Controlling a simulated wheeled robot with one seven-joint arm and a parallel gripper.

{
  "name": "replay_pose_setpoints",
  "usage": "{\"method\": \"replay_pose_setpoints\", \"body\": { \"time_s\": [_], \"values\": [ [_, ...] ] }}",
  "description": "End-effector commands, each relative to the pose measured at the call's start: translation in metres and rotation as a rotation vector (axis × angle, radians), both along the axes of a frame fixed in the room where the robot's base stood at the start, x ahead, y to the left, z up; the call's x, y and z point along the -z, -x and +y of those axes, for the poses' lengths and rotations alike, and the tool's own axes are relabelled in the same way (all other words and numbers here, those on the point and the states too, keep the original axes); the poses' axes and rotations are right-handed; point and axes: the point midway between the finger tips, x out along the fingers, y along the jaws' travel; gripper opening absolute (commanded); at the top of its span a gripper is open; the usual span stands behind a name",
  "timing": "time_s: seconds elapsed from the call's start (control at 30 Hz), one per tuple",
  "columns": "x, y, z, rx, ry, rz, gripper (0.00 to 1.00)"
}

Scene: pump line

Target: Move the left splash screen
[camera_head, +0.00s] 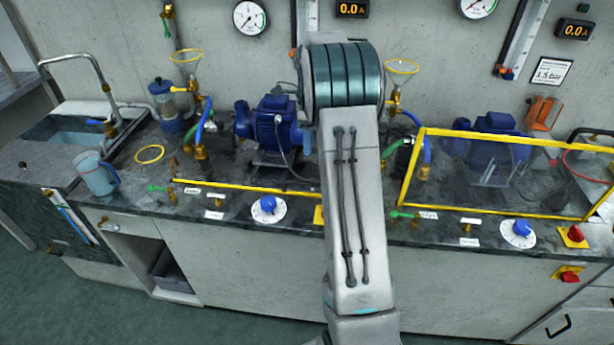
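In front of the left blue pump (272,125), a straight yellow bar (248,187) runs along the bench, and my arm covers its right end. I cannot tell whether this bar is part of the left splash screen or only its rail. No upright yellow frame shows around the left pump. The right splash screen (412,168), clear with a yellow frame, stands tilted in front of the right blue pump (497,145). My arm rises through the middle of the view, and my gripper does not show.
Green-handled valves (160,188) and a blue knob dial (268,208) are along the bench front. A yellow-rimmed funnel (187,58) stands behind.

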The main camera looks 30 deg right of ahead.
Motion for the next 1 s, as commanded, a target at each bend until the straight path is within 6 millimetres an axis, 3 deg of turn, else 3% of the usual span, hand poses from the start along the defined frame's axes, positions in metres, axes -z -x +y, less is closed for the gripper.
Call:
{"method": "replay_pose_setpoints", "body": {
  "time_s": [0.3, 0.5, 0.93, 0.97, 1.0],
  "values": [
    [0.067, 0.012, 0.008, -0.002, -0.002, 0.004, 0.33],
    [0.095, 0.016, 0.011, -0.002, -0.001, 0.001, 0.33],
    [0.107, 0.018, 0.012, -0.003, 0.0, -0.001, 0.33],
    [0.107, 0.018, 0.012, -0.003, 0.0, -0.001, 0.3],
    [0.107, 0.018, 0.012, -0.003, 0.0, -0.001, 0.19]
  ]
}}
